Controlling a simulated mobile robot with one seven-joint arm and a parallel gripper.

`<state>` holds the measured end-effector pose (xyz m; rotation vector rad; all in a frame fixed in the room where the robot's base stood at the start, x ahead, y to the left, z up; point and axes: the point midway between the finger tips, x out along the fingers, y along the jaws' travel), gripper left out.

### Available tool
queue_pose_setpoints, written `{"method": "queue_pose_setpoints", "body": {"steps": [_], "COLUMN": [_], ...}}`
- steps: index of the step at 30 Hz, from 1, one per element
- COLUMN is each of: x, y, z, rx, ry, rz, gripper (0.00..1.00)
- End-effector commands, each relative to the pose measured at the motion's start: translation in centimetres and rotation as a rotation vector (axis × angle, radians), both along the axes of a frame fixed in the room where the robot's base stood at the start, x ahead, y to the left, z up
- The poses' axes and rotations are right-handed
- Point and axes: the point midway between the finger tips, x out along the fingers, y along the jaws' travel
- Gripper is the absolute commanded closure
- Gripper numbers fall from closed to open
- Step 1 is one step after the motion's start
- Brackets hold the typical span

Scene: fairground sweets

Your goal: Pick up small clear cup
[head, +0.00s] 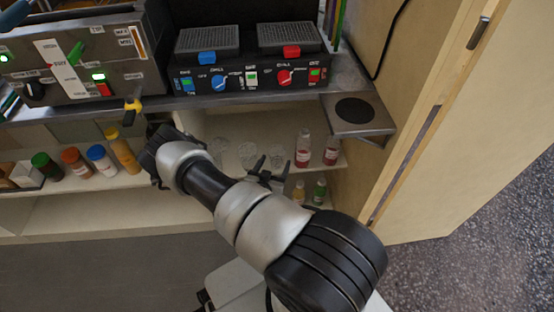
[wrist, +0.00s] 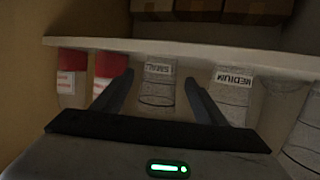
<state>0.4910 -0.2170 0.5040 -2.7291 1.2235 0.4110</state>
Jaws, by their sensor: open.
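The small clear cup (wrist: 157,96) carries a white label that reads SMALL upside down in the wrist view. It stands on the shelf between and beyond my open fingertips, which do not visibly touch it. My gripper (wrist: 158,78) is empty, with one finger on each side of the cup in that view. In the head view my dark fingertips (head: 268,164) show past my arm at the shelf with the cups. There the small cup is hard to make out behind the fingers.
A medium clear cup (wrist: 232,95) stands beside the small one, with a larger clear cup (wrist: 304,135) farther along. Two red-filled bottles (head: 303,152) (head: 331,151) stand on the other side. A counter (head: 200,100) overhangs the shelf (head: 100,192).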

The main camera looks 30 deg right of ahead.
Motion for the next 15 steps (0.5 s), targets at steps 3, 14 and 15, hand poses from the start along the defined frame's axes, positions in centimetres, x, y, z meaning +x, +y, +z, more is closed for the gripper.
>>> {"method": "queue_pose_setpoints", "body": {"steps": [3,14,15], "x": [1.2,2.1,2.1], "y": [-1.5,-2.4,-2.4], "z": [-0.8,-1.0,-1.0], "rx": [0.000,-0.001,-0.001], "ry": [-0.002,0.001,0.001], "rz": [-0.005,-0.001,-0.001], "gripper": [0.34,0.34,0.36]}}
